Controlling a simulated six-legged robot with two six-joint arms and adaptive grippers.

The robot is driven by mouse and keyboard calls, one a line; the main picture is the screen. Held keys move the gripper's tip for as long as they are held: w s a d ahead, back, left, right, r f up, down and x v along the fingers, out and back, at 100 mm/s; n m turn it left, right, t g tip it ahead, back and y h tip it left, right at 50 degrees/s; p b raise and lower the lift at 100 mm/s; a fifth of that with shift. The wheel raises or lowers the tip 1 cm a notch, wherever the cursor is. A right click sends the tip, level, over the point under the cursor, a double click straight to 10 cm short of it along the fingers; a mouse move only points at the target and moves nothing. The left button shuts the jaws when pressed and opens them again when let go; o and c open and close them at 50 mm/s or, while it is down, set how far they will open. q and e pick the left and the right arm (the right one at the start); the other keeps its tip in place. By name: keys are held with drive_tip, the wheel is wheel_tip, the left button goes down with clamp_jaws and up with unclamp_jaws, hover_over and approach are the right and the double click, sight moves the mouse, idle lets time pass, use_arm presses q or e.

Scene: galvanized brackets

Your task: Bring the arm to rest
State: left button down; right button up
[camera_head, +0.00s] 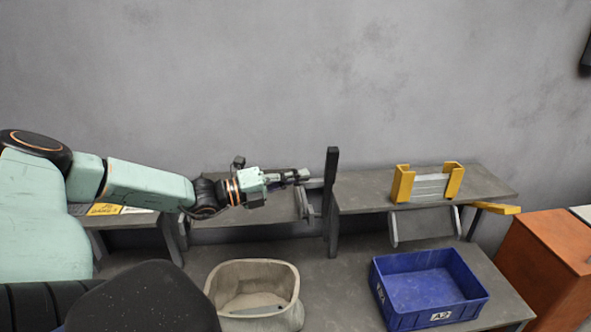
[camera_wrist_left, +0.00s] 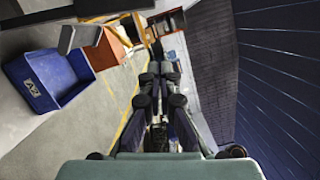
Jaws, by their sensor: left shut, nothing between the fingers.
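My left arm (camera_head: 150,186) is pale green and reaches in from the left in the head view, stretched to the right above the grey shelf. My left gripper (camera_head: 300,175) is shut and empty, near the dark upright post in the middle. In the left wrist view the gripper's dark fingers (camera_wrist_left: 160,72) lie close together with nothing between them. My right gripper is not in view.
A blue bin (camera_head: 430,285) and a beige tub (camera_head: 255,290) stand on the lower grey bench. A dark post (camera_head: 331,190) rises beside the gripper. A yellow holder (camera_head: 403,184) sits on the right shelf. An orange-brown cabinet (camera_head: 545,265) stands far right.

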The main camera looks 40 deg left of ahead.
use_arm(q)
drive_tip(key=shift+s+a+f, duration=0.1)
drive_tip(key=shift+s+a, duration=0.05)
drive_tip(key=shift+s, duration=0.05)
idle(0.6)
drive_tip(key=s+d+f+m+g+y+b, duration=0.1)
drive_tip(key=s+d+f+m+g+y, duration=0.3)
drive_tip(key=f+m, duration=0.7)
drive_tip(key=s+d+f+m+g+y+b, duration=0.15)
drive_tip(key=s+d+f+m+g, duration=0.4)
drive_tip(key=m, duration=0.85)
drive_tip(key=s+d+f+m+g+y+b, duration=0.1)
drive_tip(key=s+d+f+m+g, duration=0.1)
drive_tip(key=s+d+f+m, duration=0.2)
drive_tip(key=s+d+f+m+g+y+b, duration=0.1)
drive_tip(key=s+d+f+m, duration=0.3)
drive_tip(key=s+f+m, duration=0.4)
drive_tip(key=s+d+f+m+g+y+b, duration=0.1)
drive_tip(key=s+d+f+m+g+b, duration=0.2)
drive_tip(key=s, duration=0.8)
wheel_tip(320, 180, down, 3)
drive_tip(key=d+m+g, duration=0.1)
drive_tip(key=d+m, duration=0.1)
drive_tip(key=m, duration=0.2)
drive_tip(key=shift+s+m, duration=0.3)
drive_tip(key=shift+m, duration=0.1)
